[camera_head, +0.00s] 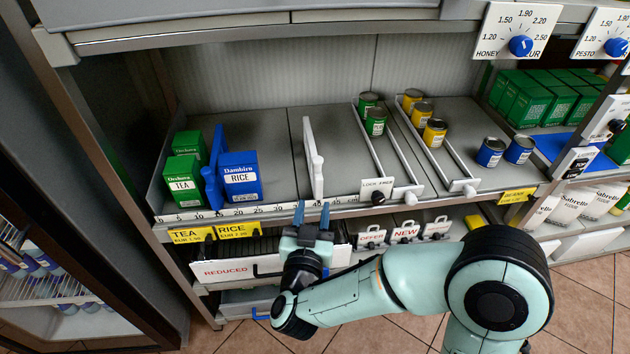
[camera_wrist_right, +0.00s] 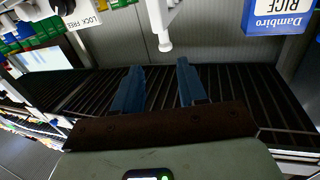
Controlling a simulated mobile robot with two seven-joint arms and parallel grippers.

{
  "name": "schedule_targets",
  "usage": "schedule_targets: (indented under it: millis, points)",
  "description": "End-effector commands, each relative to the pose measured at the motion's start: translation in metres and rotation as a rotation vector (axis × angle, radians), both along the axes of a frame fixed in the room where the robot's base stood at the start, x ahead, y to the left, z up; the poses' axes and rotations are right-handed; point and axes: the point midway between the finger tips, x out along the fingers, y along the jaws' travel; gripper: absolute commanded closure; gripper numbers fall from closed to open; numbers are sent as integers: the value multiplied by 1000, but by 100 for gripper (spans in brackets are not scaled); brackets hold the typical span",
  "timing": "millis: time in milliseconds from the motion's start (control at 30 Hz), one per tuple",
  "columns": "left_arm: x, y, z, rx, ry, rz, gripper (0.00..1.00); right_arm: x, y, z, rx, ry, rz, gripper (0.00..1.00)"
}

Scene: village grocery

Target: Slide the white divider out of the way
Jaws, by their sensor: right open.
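The white divider (camera_head: 313,162) stands upright on the grey shelf, to the right of the blue RICE box (camera_head: 240,177) and apart from it. Its front end also shows at the top of the right wrist view (camera_wrist_right: 162,34), beyond the fingertips. My right gripper (camera_head: 313,208) is just in front of the shelf's front edge, near the divider's front end. Its two blue fingers (camera_wrist_right: 160,68) are spread with nothing between them. I see no contact with the divider. My left gripper is not in view.
A blue divider (camera_head: 215,167) stands between the green TEA boxes (camera_head: 183,178) and RICE. Bare shelf lies on both sides of the white divider. To the right are wire dividers, cans and a LOCK FREE knob (camera_head: 378,197). A REDUCED drawer (camera_head: 225,271) is below.

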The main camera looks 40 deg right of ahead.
Motion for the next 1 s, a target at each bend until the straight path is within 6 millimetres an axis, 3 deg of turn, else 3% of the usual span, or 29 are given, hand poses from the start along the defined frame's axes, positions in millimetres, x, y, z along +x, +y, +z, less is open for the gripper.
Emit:
schedule_targets:
  millis: [100, 333, 800, 1000]
  points:
    - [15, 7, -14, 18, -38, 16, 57, 7, -3, -2, -10, 2, 1, 58]
    - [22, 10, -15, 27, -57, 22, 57, 20, -12, 2, -13, 2, 5, 58]
    - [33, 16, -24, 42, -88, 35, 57, 83, -80, 1, -14, 2, 4, 58]
    - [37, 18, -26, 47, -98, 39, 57, 98, -96, 2, -13, 2, 6, 58]
